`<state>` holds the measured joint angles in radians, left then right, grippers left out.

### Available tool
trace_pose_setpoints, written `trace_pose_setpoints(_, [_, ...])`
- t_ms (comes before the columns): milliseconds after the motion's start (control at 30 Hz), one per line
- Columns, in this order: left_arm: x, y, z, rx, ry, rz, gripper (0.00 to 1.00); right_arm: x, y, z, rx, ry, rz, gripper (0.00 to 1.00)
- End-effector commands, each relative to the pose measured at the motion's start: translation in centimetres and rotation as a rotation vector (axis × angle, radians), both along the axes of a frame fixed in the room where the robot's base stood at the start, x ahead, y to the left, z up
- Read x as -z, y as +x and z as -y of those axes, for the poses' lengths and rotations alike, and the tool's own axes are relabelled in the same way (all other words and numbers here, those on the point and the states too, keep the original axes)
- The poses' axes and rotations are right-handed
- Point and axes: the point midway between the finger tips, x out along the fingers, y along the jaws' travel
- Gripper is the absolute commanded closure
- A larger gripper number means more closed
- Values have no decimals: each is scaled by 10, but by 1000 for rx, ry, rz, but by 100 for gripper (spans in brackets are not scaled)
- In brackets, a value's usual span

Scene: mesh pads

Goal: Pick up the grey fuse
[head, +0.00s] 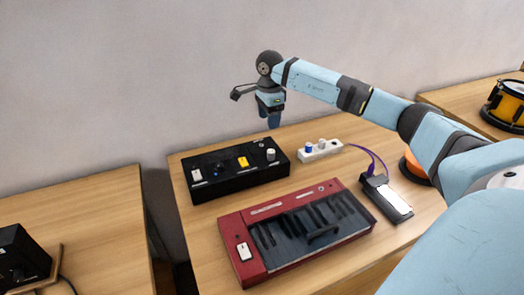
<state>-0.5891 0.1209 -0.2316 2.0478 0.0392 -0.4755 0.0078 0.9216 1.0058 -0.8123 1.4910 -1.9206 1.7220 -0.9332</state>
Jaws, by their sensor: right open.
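A small grey cylinder (321,144), which looks like the grey fuse, stands upright on a white block (330,151) at the back of the table. A blue cylinder (308,148) stands just left of it on the same block. My right gripper (273,122) points down above the back edge of the black box, left of the grey cylinder and higher than it. It is open, with nothing seen between its fingers, and apart from the cylinder. My left gripper is not in view.
The black box (215,190) carries a yellow switch (243,162) and a pale knob (271,155). A red keyboard (256,268) lies in front. A dark device with a white screen (394,198) and purple cable (372,157) lies right. An orange object (413,165) sits behind my arm.

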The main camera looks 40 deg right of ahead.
Motion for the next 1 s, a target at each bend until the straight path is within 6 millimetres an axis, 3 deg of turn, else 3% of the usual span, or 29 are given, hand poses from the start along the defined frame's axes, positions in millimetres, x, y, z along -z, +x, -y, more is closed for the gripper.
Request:
trace_pose_setpoints(333, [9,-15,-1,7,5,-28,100,65,-1,-1,-1,2,-4,41])
trace_pose_setpoints(667, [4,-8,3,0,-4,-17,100,89,-3,-1,-1,2,-3,41])
trace_pose_setpoints(1000, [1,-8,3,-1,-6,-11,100,133,-10,0,-1,3,-2,41])
